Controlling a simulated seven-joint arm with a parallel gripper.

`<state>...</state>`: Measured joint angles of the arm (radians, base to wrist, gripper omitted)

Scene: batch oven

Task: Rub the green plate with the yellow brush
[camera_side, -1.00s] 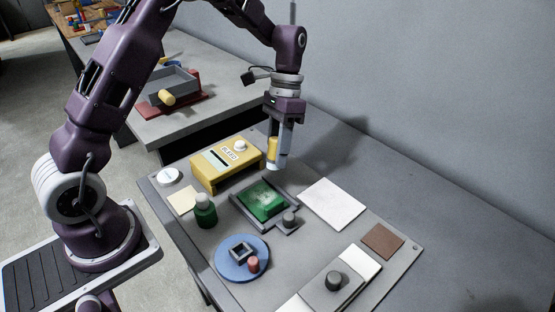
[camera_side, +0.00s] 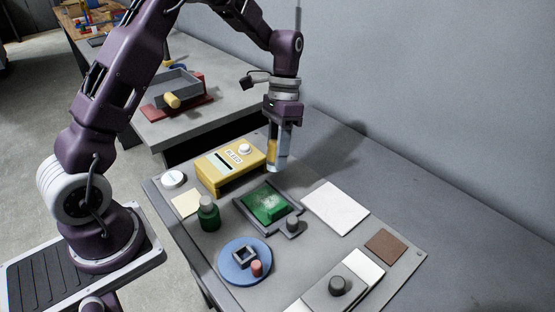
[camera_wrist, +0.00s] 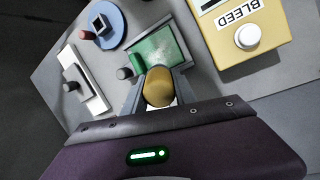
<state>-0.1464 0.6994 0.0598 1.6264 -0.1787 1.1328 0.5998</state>
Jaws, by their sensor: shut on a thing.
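The green plate (camera_side: 262,199) lies in a dark square frame in the middle of the grey work board, with a whitish patch on its top. It also shows in the wrist view (camera_wrist: 150,50). A green block (camera_side: 277,213) sits on its near right part. My gripper (camera_side: 277,165) points down and is shut on the yellow brush (camera_side: 272,150), whose rounded yellow end shows in the wrist view (camera_wrist: 158,88). The brush is upright, above the far edge of the plate and apart from it. Its lower end is pale.
A yellow box marked BLEED (camera_side: 230,166) with a white knob stands close left of my gripper. A dark green bottle (camera_side: 209,215), a blue disc (camera_side: 236,272), a white sheet (camera_side: 335,207) and a brown square (camera_side: 385,246) surround the plate. A grey knob (camera_side: 292,224) stands at the frame's corner.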

